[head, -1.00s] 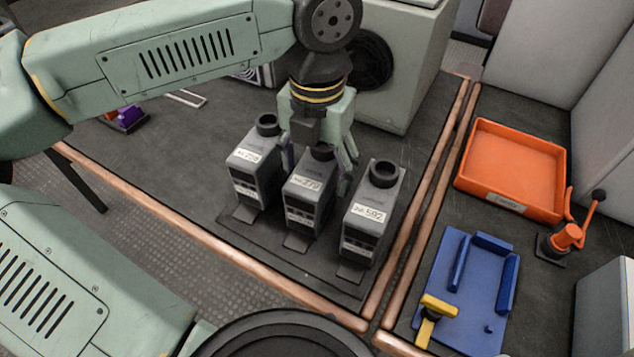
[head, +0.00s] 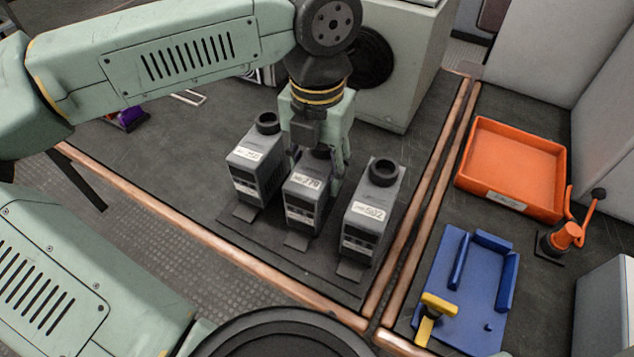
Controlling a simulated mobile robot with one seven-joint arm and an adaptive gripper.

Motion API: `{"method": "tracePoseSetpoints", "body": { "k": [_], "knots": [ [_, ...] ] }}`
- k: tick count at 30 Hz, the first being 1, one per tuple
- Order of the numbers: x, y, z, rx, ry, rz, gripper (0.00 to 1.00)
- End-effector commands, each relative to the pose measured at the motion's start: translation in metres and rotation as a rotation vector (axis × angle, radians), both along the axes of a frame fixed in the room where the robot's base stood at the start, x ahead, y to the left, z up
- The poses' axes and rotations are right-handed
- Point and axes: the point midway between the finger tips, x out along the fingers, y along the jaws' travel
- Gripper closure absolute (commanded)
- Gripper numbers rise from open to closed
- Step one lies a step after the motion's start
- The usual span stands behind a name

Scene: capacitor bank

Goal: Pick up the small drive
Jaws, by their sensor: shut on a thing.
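Three small grey drives stand upright in a row on a dark base plate. The middle drive (head: 305,205) has a white label that seems to read 279. My gripper (head: 320,165) points down over it and is shut on its top; the black ring on top is mostly hidden by the fingers. The left drive (head: 255,170) and the right drive (head: 367,220) stand close on either side, each with a black ring on top. The middle drive appears to still rest on the plate.
A large pale cabinet (head: 405,75) stands behind the drives. On the right surface are an orange tray (head: 512,160), a blue fixture (head: 465,300) with a yellow clamp (head: 435,308), and an orange lever device (head: 566,235). The bench left of the drives is mostly clear.

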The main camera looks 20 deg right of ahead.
Motion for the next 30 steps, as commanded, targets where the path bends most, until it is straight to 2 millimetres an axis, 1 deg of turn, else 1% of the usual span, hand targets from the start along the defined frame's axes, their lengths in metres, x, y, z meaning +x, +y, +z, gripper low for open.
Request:
{"method": "tracePoseSetpoints", "body": {
  "k": [1,10,23,26,30],
  "knots": [
    [0.000,0.000,0.000,-0.001,0.001,0.000,0.80],
    [0.000,0.000,0.000,-0.002,0.001,0.000,1.00],
    [0.000,0.000,0.004,-0.001,0.000,0.001,1.00],
    [0.001,0.000,0.011,-0.001,-0.001,0.002,1.00],
    [0.001,0.000,0.030,-0.002,-0.002,0.002,1.00]
  ]
}}
